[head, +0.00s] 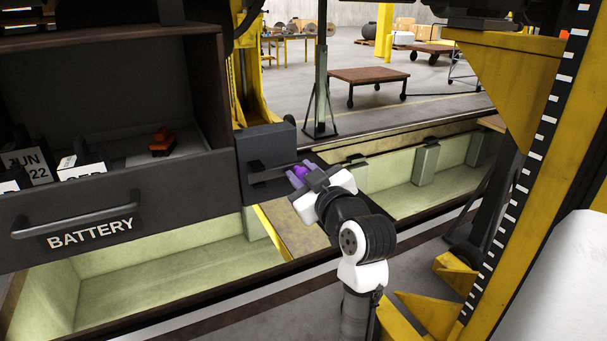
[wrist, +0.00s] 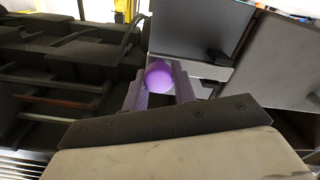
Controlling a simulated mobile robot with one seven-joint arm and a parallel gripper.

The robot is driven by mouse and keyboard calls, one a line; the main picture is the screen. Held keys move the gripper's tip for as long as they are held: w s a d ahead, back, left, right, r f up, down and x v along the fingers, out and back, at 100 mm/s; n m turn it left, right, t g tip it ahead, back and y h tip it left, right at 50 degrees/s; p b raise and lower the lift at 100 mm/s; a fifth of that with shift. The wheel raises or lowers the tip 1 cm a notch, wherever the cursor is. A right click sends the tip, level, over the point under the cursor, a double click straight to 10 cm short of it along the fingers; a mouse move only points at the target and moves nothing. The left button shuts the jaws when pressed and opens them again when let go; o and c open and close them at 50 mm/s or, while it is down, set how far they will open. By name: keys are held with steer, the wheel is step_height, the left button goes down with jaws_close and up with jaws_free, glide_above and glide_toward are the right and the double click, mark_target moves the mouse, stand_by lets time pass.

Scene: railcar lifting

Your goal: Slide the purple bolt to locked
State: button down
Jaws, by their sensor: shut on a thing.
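The purple bolt shows as a rounded purple knob (wrist: 160,76) between the two fingers of my gripper (wrist: 160,88) in the wrist view. My gripper is shut on it. In the head view my gripper (head: 300,174) reaches the dark grey box (head: 266,142) at the right end of the battery drawer, and a bit of purple (head: 302,171) shows between the fingers. The bolt's shaft and its end are hidden, so I cannot tell how far it is slid.
The open drawer marked BATTERY (head: 95,225) holds white cards and an orange object (head: 162,140). A sunken pit with pale green walls (head: 160,275) lies below. A yellow post with a striped edge (head: 530,150) stands to the right of my arm. A brown cart (head: 368,76) is behind.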

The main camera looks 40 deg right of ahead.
mark_target(273, 172)
steer(key=a, duration=0.2)
steer(key=w+a, duration=0.1)
steer(key=a, duration=0.1)
steer(key=shift+w+a, duration=0.1)
steer(key=shift+a, duration=0.25)
steer(key=c, duration=1.1)
jaws_free()
steer(key=shift+a, duration=0.2)
steer(key=shift+d, duration=0.1)
steer(key=shift+s+b, duration=0.25)
steer(key=shift+b, duration=0.05)
steer(key=b+v, duration=0.3)
steer(key=v, duration=1)
steer(key=shift+s, duration=0.1)
steer(key=shift+a, duration=0.2)
